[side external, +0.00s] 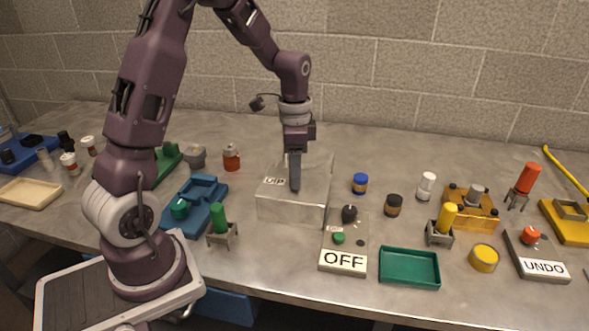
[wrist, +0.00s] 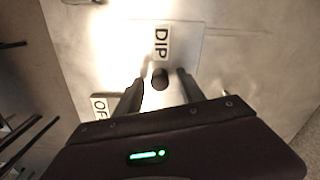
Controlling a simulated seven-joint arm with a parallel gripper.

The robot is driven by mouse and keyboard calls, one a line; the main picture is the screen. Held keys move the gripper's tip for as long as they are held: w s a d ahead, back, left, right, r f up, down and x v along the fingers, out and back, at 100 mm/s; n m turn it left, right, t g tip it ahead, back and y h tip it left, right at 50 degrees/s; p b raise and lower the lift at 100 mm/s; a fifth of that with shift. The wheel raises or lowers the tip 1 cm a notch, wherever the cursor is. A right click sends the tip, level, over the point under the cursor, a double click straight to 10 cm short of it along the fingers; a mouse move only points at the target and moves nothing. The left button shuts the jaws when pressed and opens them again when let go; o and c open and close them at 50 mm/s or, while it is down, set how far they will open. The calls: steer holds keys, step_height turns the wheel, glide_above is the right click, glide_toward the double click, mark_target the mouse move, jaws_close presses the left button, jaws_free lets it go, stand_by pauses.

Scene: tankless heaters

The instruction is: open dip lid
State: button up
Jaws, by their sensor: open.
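The dip box (side external: 290,208) is a clear, see-through box standing mid-table, with a flat lid (side external: 315,170) on top. A white DIP label (side external: 274,181) lies on the lid, and it also shows in the wrist view (wrist: 162,42). A small dark round knob (wrist: 160,80) sits just below the label in the wrist view. My gripper (side external: 295,187) points down at the lid. In the wrist view my gripper (wrist: 159,77) is open, with one finger on each side of the knob and gaps showing. The side view does not show the knob clearly.
An OFF switch box (side external: 343,262) with a black knob stands right in front of the dip box. A green tray (side external: 409,268) lies to its right. A blue fixture (side external: 205,190) and a green cylinder on a stand (side external: 219,218) are to the left. Small jars stand around.

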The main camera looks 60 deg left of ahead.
jaws_close()
stand_by(1.4)
